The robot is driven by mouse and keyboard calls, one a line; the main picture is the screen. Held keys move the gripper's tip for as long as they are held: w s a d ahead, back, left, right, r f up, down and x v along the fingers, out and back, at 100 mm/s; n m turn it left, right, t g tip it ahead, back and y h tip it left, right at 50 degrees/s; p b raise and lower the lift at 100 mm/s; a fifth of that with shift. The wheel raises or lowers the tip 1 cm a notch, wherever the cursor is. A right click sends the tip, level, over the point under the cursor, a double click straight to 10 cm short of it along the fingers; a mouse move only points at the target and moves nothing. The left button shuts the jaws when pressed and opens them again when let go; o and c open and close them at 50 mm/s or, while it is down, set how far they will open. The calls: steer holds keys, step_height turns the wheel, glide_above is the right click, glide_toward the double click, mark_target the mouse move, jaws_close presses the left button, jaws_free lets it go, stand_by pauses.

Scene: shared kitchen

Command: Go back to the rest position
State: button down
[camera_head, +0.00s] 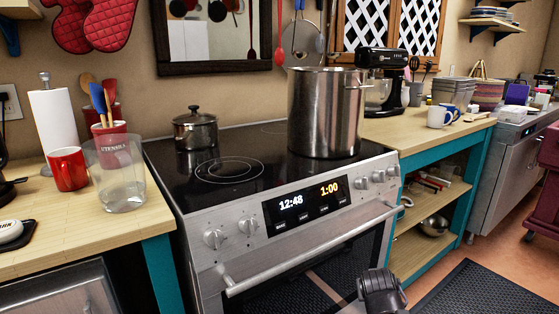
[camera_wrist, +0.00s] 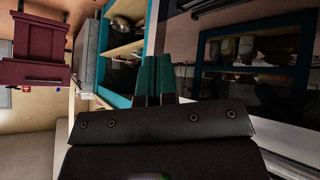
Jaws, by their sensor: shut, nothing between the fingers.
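My gripper (camera_wrist: 156,62) shows in the wrist view with its two dark greenish fingers side by side, shut and empty. Nothing is held between them or touching their tips. In the head view a dark part, which looks like my arm's end, shows at the bottom edge in front of the stove (camera_head: 300,215); the fingers cannot be made out there. The wrist view is tilted and shows the teal shelf unit (camera_wrist: 121,75) beyond the fingers and a dark glass front with a teal frame at the right.
A tall steel pot (camera_head: 325,115) and a small lidded pot (camera_head: 195,130) stand on the cooktop. A clear container (camera_head: 121,180) and a red mug (camera_head: 68,169) stand on the left counter. The oven handle (camera_head: 310,248) juts out. A burgundy cart (camera_head: 545,185) stands at the right; floor mats lie below.

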steer(key=s+a+f+n+g+y+p, duration=0.1)
steer(key=s+a+f+g+y+p, duration=0.2)
steer(key=s+a+g, duration=0.65)
step_height(320, 180, up, 30)
steer(key=s+t+p, duration=0.2)
steer(key=p, duration=2.7)
steer(key=shift+s+r+y, duration=0.15)
steer(key=shift+r+y, duration=0.05)
steer(key=shift+y, duration=0.1)
